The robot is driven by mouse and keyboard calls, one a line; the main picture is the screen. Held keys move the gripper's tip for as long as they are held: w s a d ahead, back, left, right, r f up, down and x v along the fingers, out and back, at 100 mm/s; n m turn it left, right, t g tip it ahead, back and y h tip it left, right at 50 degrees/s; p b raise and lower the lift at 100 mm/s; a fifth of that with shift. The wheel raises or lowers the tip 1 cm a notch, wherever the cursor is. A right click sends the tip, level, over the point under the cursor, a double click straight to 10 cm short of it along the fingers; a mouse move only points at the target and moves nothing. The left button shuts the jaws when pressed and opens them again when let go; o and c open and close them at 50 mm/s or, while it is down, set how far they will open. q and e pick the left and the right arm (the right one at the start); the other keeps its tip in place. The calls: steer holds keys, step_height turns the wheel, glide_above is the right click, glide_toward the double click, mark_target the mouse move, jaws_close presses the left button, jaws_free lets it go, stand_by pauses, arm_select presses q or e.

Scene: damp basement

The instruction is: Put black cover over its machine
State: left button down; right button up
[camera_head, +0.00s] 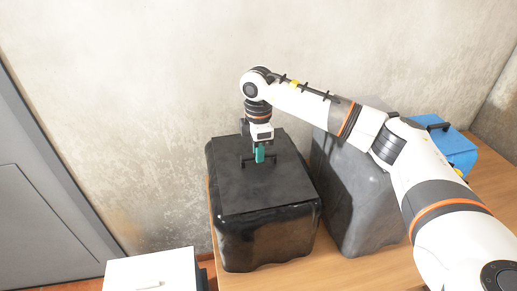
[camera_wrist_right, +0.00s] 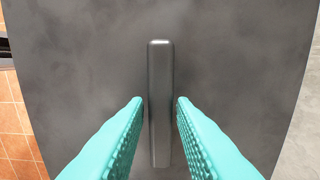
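The black cover (camera_head: 262,195) is a boxy shell with a flat top and wavy lower edge. It stands upright on the wooden table, left of a grey cover; whatever is under it is hidden. A bar handle (camera_wrist_right: 160,75) runs across its top. My right gripper (camera_head: 259,155) points down at this handle. In the right wrist view its teal fingers (camera_wrist_right: 159,102) stand on either side of the bar, with a narrow gap on each side. The fingers are apart and not closed on it. My left gripper is not in view.
The grey cover (camera_head: 350,200) stands close on the right, partly behind my right arm. A blue box (camera_head: 452,150) with a handle is farther right on the table (camera_head: 335,267). A white box (camera_head: 150,272) stands lower left. A concrete wall rises behind.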

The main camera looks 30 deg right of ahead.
steer(key=o, duration=0.3)
steer(key=shift+r, duration=0.1)
step_height(320, 180, up, 12)
steer(key=b, duration=0.2)
steer(key=shift+f, duration=0.2)
